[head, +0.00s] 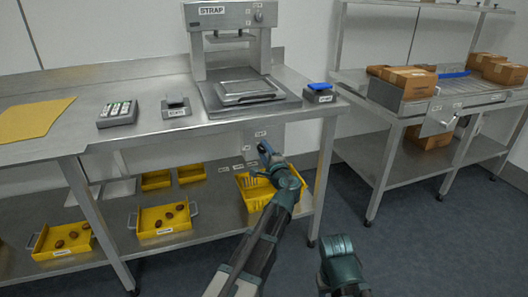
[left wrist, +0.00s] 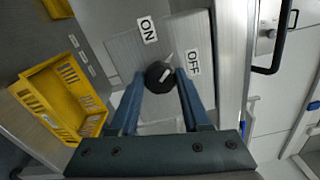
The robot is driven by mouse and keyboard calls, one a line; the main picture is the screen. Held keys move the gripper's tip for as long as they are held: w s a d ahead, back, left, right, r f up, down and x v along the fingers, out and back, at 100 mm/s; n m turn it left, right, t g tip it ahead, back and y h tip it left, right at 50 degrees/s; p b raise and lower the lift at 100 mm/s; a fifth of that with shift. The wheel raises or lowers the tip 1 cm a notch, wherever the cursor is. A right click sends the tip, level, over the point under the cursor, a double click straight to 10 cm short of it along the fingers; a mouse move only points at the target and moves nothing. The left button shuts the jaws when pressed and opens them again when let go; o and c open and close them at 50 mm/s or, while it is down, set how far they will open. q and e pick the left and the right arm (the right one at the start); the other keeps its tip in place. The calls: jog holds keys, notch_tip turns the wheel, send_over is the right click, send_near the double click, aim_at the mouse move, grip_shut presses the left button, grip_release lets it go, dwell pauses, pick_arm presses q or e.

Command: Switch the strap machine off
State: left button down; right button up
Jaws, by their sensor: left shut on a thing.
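The strap machine (head: 225,45), a grey metal press labelled STRAP, stands on the steel bench. Its switch plate (left wrist: 125,58), labelled ON and OFF, is on the bench front; part of the plate also shows in the head view (head: 262,133). A round black knob (left wrist: 158,80) sits on the plate between my left gripper's fingers (left wrist: 160,88), which are shut on it. The knob's white mark slants up and right, nearer OFF than ON. In the head view my left gripper (head: 264,154) is just below the bench edge. My right gripper is not identifiable.
A yellow crate (left wrist: 38,105) is close to my left gripper, on the lower shelf. Yellow trays (head: 165,232) with dates stand further left. A blue pad (head: 319,87) sits on the bench's right end. Another bench (head: 405,107) with cartons is at right; floor between is clear.

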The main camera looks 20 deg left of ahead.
pick_arm(q)
jog(key=m, duration=0.4)
jog(key=shift+m, duration=2.3)
jog(key=shift+c, duration=1.8)
grip_release()
jog(key=v, duration=1.4)
jog(key=shift+w, duration=0.1)
